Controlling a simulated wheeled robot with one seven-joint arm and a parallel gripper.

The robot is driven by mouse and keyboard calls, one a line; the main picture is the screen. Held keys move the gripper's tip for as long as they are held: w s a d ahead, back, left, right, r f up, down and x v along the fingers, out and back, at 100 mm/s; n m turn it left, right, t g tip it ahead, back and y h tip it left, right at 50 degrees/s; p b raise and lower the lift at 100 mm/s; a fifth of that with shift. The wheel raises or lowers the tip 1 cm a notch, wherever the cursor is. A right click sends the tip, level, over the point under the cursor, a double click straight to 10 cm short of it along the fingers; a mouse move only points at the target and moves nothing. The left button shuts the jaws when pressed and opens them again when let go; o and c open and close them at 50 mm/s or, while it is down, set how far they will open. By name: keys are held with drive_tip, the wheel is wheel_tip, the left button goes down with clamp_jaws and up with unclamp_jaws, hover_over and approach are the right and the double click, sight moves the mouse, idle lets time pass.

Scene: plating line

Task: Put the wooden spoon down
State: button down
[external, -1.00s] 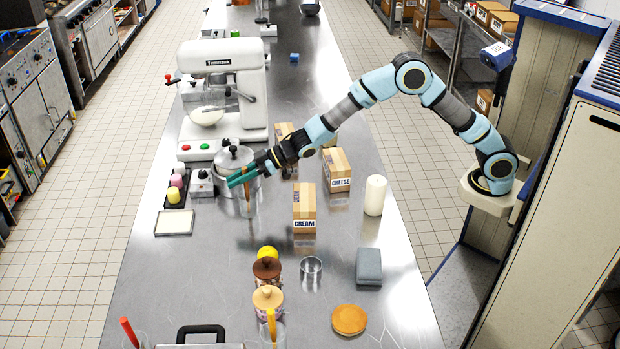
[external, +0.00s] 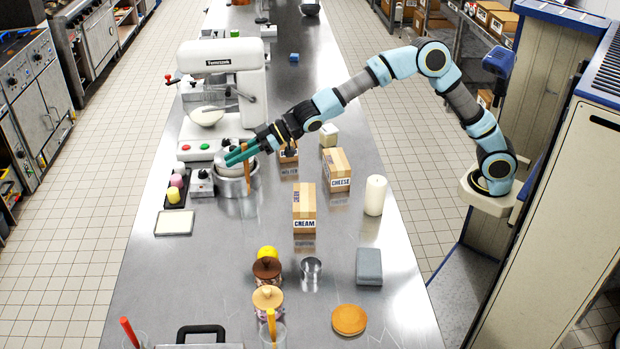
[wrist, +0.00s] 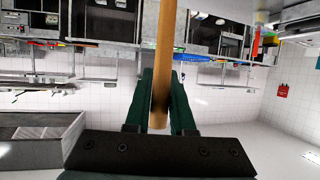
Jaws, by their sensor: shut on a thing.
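My gripper (external: 233,157) has green fingers and is over the steel pot (external: 237,187) at the left of the steel counter. It is shut on the wooden spoon (external: 247,168), which hangs roughly upright below the fingers. In the wrist view the spoon's handle (wrist: 165,45) runs between the two green fingers (wrist: 163,95). The spoon's lower part shows against the pot; I cannot tell whether it is inside the pot or in front of it. The fingers hide part of the pot's top.
A white stand mixer (external: 222,85) stands behind the pot. A small tray (external: 173,223) lies to its left. The cream box (external: 304,205), cheese box (external: 338,168) and white candle (external: 375,195) stand to the right. Counter between the pot and the front jars (external: 267,300) is clear.

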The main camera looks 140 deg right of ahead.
drive_tip(key=w+a+r, duration=0.2)
drive_tip(key=a, duration=0.4)
drive_tip(key=w+a+r, duration=0.2)
drive_tip(key=a+r, duration=0.1)
drive_tip(key=a, duration=0.4)
drive_tip(key=s+a+f+m+g+h, duration=0.2)
drive_tip(key=s+a+m+g+h, duration=0.25)
drive_tip(key=s+a, duration=0.35)
drive_tip(key=s+a+f+m+g+h, duration=0.1)
drive_tip(key=s+a+f+m+g, duration=0.15)
drive_tip(key=s, duration=0.35)
drive_tip(key=s+a+f+m+g+h, duration=0.1)
drive_tip(key=s+a+f+m+g, duration=0.1)
drive_tip(key=s+a, duration=0.35)
wheel_tip(320, 180, down, 10)
drive_tip(key=s+d+p, duration=0.1)
drive_tip(key=s, duration=0.1)
drive_tip(key=shift+s+d, duration=0.15)
drive_tip(key=shift+s, duration=0.1)
drive_tip(key=shift+f, duration=0.15)
drive_tip(key=shift+f, duration=0.15)
drive_tip(key=c, duration=0.8)
unclamp_jaws()
drive_tip(key=shift+o, duration=0.2)
